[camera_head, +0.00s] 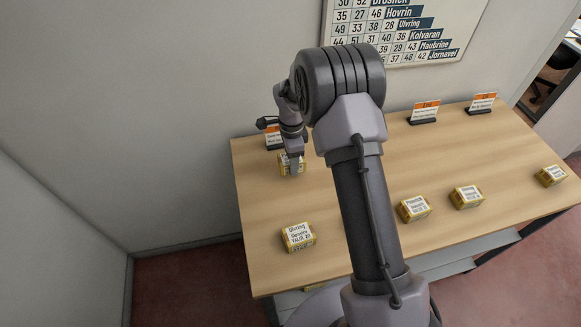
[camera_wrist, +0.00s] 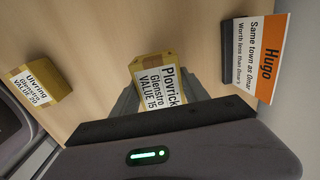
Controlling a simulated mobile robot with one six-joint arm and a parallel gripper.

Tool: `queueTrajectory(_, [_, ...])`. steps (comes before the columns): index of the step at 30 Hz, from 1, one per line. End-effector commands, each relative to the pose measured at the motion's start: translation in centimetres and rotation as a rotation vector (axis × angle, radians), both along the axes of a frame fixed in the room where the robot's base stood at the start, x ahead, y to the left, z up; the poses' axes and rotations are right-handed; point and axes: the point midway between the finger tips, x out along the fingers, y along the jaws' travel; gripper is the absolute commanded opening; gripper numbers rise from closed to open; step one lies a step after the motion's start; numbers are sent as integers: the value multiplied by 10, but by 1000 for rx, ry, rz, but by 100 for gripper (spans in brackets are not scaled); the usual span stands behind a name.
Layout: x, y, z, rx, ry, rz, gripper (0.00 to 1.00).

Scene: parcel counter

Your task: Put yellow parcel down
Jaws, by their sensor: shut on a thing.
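The yellow parcel (camera_wrist: 146,66) with a white label reading "Plovrick, Glenstro, VALUE 15" is between the fingers of my gripper (camera_wrist: 165,97) in the wrist view. My gripper is shut on it. In the head view the parcel (camera_head: 284,160) is at the back left of the counter, partly hidden by my gripper (camera_head: 292,165). It is close to the counter top; I cannot tell whether it touches. A sign reading "Hugo" (camera_wrist: 265,55) stands beside it, and this sign also shows behind my gripper in the head view (camera_head: 273,138).
A yellow parcel labelled "Ulvring" (camera_head: 298,237) lies at the counter's front left. More yellow parcels (camera_head: 414,208), (camera_head: 467,197), (camera_head: 549,176) lie to the right. Two signs (camera_head: 424,113), (camera_head: 481,104) stand along the back edge. A wall chart (camera_head: 405,30) hangs behind. The counter's (camera_head: 262,195) left middle is clear.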

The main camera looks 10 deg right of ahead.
Motion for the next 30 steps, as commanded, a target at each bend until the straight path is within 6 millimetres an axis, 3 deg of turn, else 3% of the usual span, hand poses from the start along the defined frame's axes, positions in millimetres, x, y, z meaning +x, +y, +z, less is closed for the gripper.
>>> queueTrajectory(8, [3, 2, -37, -1, 1, 1, 6])
queueTrajectory(18, [3, 2, -40, 0, 0, 1, 6])
queueTrajectory(19, [3, 2, -39, 0, 0, 1, 58])
queueTrajectory(21, [3, 2, -39, 0, 0, 1, 72])
queueTrajectory(30, [3, 2, -38, 0, 0, 1, 74])
